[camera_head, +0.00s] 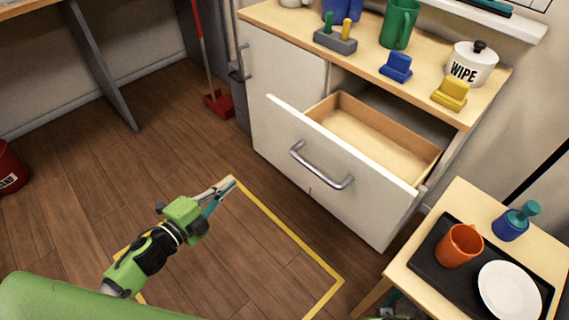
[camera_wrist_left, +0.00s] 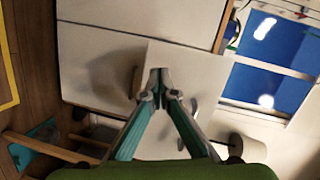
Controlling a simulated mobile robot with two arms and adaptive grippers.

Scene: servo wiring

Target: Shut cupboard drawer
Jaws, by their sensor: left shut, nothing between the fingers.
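The white cupboard (camera_head: 280,85) has one drawer (camera_head: 385,130) pulled well out, with a bare wooden inside that looks empty. The drawer front carries a curved metal handle (camera_head: 322,172). My left gripper (camera_head: 231,182) is left of the drawer front and apart from it and the handle, over the floor. Its fingers are together with nothing between them. In the left wrist view, the shut fingertips (camera_wrist_left: 160,78) point toward pale panels, and I cannot tell exactly how far off these are. My right gripper does not clearly show.
A small side table (camera_head: 408,272) at the right holds a black tray with an orange mug (camera_head: 459,246) and a white plate (camera_head: 509,291), close to the drawer's right end. The cupboard top (camera_head: 365,70) holds several items. The floor before the drawer, marked by yellow tape (camera_head: 290,233), is clear.

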